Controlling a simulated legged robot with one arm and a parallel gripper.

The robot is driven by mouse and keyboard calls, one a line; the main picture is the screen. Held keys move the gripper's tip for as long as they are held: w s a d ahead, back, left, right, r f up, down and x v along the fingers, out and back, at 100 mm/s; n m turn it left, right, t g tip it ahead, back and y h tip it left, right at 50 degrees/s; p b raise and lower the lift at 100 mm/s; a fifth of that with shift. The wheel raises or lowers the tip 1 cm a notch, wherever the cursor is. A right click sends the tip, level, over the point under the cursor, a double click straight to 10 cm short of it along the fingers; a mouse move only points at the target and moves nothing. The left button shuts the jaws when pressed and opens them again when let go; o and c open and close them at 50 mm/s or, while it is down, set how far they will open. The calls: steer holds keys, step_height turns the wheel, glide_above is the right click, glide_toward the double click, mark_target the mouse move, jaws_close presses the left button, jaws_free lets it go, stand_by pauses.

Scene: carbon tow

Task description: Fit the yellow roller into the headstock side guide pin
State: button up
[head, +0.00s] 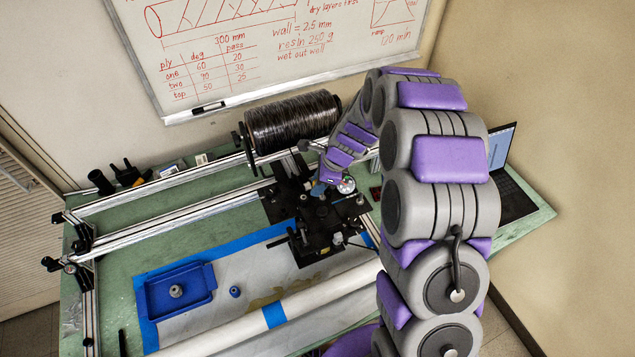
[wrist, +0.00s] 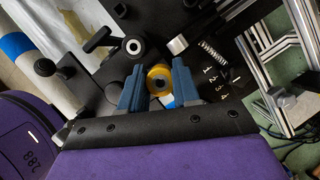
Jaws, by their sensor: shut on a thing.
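My gripper (wrist: 159,67) has its two blue fingers on either side of the yellow roller (wrist: 158,74), closed on it. In the head view my gripper (head: 318,190) is low over the black assembly (head: 326,225), and I cannot make out the roller there. I cannot tell which part is the headstock side guide pin, or whether the roller touches a pin.
A metal cylinder (wrist: 177,45), a spring (wrist: 213,52) and numbered marks lie close to the right finger. A blue tray (head: 160,309) and a small blue part (head: 235,291) are at left. The black tow spool (head: 293,122) and metal rails (head: 165,187) stand behind.

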steer(key=shift+d, duration=0.65)
stand_by(0.5)
steer(key=shift+p, duration=0.8)
stand_by(0.5)
steer(key=shift+f, duration=1.75)
steer(key=o, duration=1.1)
steer(key=shift+d, duration=0.1)
steer(key=w+v, duration=0.1)
steer(key=v, duration=1.6)
steer(key=shift+s+r, duration=0.2)
steer(key=shift+s, duration=0.15)
steer(key=s+d+f+n+g+h+b, duration=0.1)
steer(key=s+n+b, duration=0.5)
steer(key=s, duration=1.2)
steer(key=s+d+f+n+g+h+b, duration=0.1)
steer(key=s+d+f+n+h+b, duration=0.2)
steer(key=s+n+b, duration=0.4)
steer(key=s+n, duration=0.6)
steer(key=s, duration=0.6)
steer(key=shift+s+d, duration=0.15)
steer(key=shift+d, duration=0.15)
